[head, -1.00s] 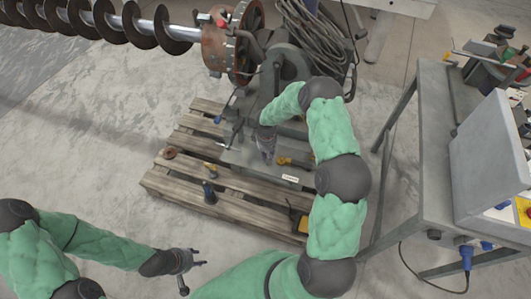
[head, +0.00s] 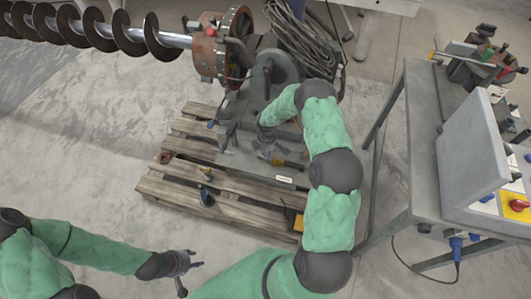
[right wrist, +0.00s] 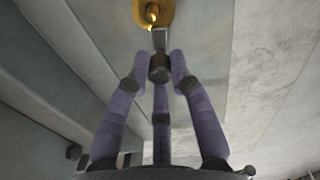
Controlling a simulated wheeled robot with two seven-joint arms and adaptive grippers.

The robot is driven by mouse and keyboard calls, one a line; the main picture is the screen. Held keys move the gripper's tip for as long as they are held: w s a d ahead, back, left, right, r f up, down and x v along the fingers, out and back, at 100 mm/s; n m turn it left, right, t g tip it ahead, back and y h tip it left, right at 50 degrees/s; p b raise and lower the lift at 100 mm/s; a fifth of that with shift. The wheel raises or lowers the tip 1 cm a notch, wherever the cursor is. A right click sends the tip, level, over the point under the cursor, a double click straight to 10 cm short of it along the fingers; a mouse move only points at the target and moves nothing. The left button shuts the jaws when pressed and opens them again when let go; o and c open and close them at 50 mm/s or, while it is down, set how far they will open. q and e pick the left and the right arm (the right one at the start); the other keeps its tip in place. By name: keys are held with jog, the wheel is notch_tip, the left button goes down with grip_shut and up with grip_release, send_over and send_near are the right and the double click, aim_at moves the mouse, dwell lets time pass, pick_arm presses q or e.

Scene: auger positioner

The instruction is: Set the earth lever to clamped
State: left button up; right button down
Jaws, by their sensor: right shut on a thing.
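The earth lever shows in the right wrist view as a dark round knob (right wrist: 158,69) on a short metal shank. The shank runs up to a brass-coloured round fitting (right wrist: 152,14). My right gripper (right wrist: 160,66) has its purple-grey fingers closed around the knob. In the head view, my right gripper (head: 268,148) is low over the grey base plate, beside a brass-yellow part (head: 291,165); the arm and fingers hide much of the lever. My left gripper (head: 198,264) is away at the lower left over bare floor, fingers spread and empty.
The base plate rests on a wooden pallet (head: 165,190). A large auger (head: 110,35) with a rusty flange lies behind. Coiled cables (head: 305,50) hang at the back. A grey table (head: 408,130) with a control box stands right. A dark upright object (head: 206,197) stands on the pallet.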

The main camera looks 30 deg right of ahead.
jog(key=shift+w+d+r+n, duration=0.1)
jog(key=shift+w+d+n, duration=0.15)
jog(key=shift+n, duration=0.35)
jog(key=c, duration=1.1)
grip_release()
jog(key=r, duration=1.1)
jog(key=shift+s+a+r, duration=0.15)
jog(key=shift+s+r, duration=0.1)
jog(key=shift+r, duration=0.15)
